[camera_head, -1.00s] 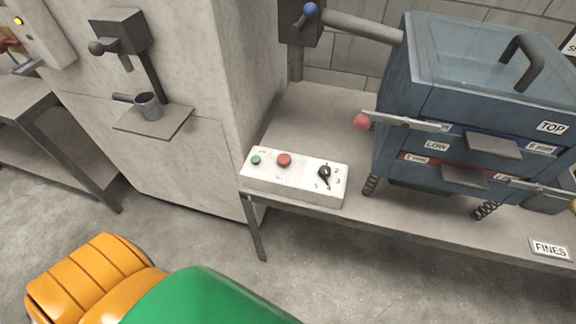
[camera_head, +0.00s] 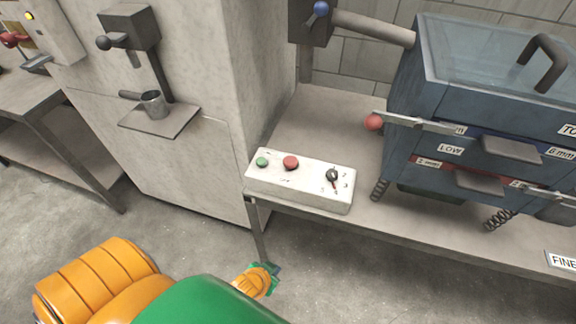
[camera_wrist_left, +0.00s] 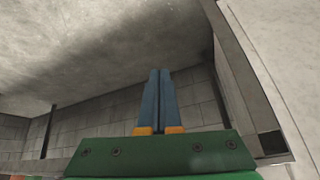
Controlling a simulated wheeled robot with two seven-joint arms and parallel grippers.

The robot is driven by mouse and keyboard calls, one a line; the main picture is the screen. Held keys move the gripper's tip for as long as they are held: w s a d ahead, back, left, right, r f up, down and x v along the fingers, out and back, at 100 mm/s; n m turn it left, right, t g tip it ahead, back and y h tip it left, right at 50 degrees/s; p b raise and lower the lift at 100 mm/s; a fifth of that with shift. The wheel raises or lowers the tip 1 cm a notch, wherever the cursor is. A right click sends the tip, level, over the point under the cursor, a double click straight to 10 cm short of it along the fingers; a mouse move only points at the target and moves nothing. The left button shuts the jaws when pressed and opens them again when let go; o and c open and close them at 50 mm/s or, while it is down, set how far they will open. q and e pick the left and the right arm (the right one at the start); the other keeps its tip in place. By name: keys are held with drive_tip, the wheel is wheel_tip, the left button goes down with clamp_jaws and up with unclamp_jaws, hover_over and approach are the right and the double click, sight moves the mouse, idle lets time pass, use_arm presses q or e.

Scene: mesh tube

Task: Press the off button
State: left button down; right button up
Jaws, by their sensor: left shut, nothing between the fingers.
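A white control box (camera_head: 300,188) sits at the front left corner of the bench. I cannot read which button is marked off. My left gripper (camera_head: 273,267) shows small in the head view, below the bench's front edge and the box, clear of the buttons. In the left wrist view its two blue fingers (camera_wrist_left: 158,98) are together and empty. My right gripper is not in view.
The bench (camera_head: 330,130) has a front edge and leg near my left gripper. A blue sieve machine (camera_head: 440,110) with a red-tipped lever (camera_head: 373,122) stands to the right of the box. A large grey cabinet (camera_head: 195,60) stands at left.

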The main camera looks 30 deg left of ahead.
use_arm(q)
drive_tip(key=w+a+r+n+t+y+b, duration=0.15)
drive_tip(key=w+r+t, duration=0.25)
drive_tip(key=w+r, duration=0.6)
drive_tip(key=a+r+n+t+y+b, duration=0.1)
drive_tip(key=a+r+t, duration=0.1)
drive_tip(key=r, duration=0.8)
drive_tip(key=a+r+n+t+y, duration=0.1)
drive_tip(key=a+r+t, duration=0.1)
drive_tip(key=r, duration=0.7)
drive_tip(key=shift+w+r+b, duration=0.15)
drive_tip(key=shift+r+b, duration=0.2)
drive_tip(key=shift+w, duration=0.15)
hover_over(290, 163)
drive_tip(key=s, duration=0.2)
drive_tip(key=shift+w+f, duration=0.2)
drive_tip(key=shift+f, duration=1.05)
wheel_tip(290, 163, down, 3)
drive_tip(key=shift+b, duration=0.55)
drive_tip(key=shift+f, duration=0.55)
